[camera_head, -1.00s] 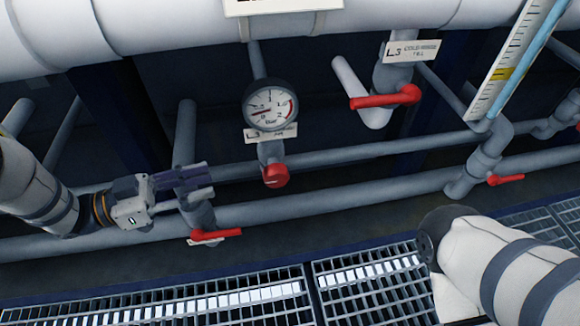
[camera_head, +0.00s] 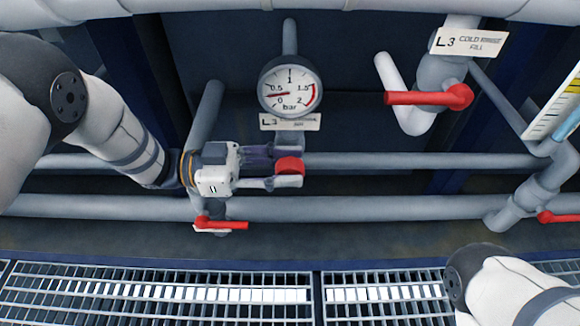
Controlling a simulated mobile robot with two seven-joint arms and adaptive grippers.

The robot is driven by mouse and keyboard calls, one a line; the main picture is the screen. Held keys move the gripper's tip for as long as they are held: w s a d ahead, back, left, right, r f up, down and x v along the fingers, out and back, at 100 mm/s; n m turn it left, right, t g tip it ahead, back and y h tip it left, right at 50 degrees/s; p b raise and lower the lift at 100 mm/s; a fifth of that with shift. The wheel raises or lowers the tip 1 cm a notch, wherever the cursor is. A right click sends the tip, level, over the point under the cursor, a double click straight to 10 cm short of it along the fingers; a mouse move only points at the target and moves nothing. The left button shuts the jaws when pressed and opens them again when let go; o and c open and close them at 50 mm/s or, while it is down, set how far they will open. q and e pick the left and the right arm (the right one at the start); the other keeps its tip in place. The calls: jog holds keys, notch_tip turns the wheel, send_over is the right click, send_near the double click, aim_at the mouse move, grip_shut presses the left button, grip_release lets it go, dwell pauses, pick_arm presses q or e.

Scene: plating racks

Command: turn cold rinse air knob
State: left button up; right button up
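The red air knob (camera_head: 289,165) sits below the round pressure gauge (camera_head: 289,86), whose label (camera_head: 290,122) shows "L3" and smaller text I cannot read. My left gripper (camera_head: 287,168) reaches in from the left with its fingers apart, one above and one below the knob. The knob shows between the fingertips; firm contact cannot be made out. The gauge needle points left, near 0.5 bar. My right arm comes in at the lower right; its gripper is out of view.
A red lever valve (camera_head: 430,97) with a "Cold rinse fill" label (camera_head: 468,42) is at upper right. Another red lever (camera_head: 222,224) is just below my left gripper. Grey pipes (camera_head: 400,208) run across behind. A metal grating (camera_head: 385,298) lies in front.

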pick_arm(q)
jog(key=shift+d, duration=0.45)
grip_shut()
